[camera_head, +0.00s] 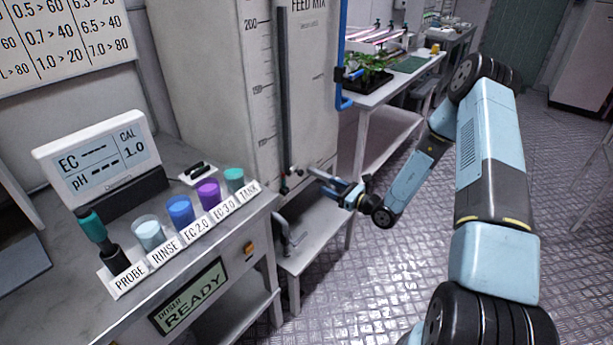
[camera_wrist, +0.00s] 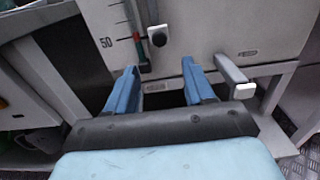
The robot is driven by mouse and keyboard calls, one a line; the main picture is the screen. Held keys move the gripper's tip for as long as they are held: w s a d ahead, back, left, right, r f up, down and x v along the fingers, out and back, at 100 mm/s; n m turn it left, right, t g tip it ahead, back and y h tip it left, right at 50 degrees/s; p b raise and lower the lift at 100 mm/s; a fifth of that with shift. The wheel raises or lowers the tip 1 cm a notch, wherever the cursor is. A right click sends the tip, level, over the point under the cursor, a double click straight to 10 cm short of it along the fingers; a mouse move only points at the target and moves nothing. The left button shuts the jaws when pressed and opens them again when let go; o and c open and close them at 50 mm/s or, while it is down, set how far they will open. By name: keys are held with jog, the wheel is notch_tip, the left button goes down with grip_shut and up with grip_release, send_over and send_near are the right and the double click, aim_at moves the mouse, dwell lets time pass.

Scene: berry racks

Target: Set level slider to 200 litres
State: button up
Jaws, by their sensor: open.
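The pale feed mix tank (camera_head: 235,85) has a printed scale with 200 near the top. A dark vertical slider track (camera_head: 283,90) runs down its front. In the wrist view, the black slider knob (camera_wrist: 157,37) and a red pointer (camera_wrist: 137,38) sit low on the scale, close to the 50 mark. My gripper (camera_head: 320,181) is at the tank's lower front. In the wrist view my gripper (camera_wrist: 160,66) is open, its two blue fingers apart and empty. The knob appears just beyond the fingertips, between them in the picture; contact is not visible.
A grey lever with a pale tip (camera_wrist: 236,80) sticks out right of my fingers. A tap (camera_head: 288,238) is low on the tank stand. The bench at left holds a meter (camera_head: 100,155) and several coloured cups. A blue pipe (camera_head: 341,60) runs right of the tank.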

aim_at(302, 173)
jog(key=x, duration=1.1)
jog(key=shift+a, duration=0.1)
grip_shut()
dwell(0.4)
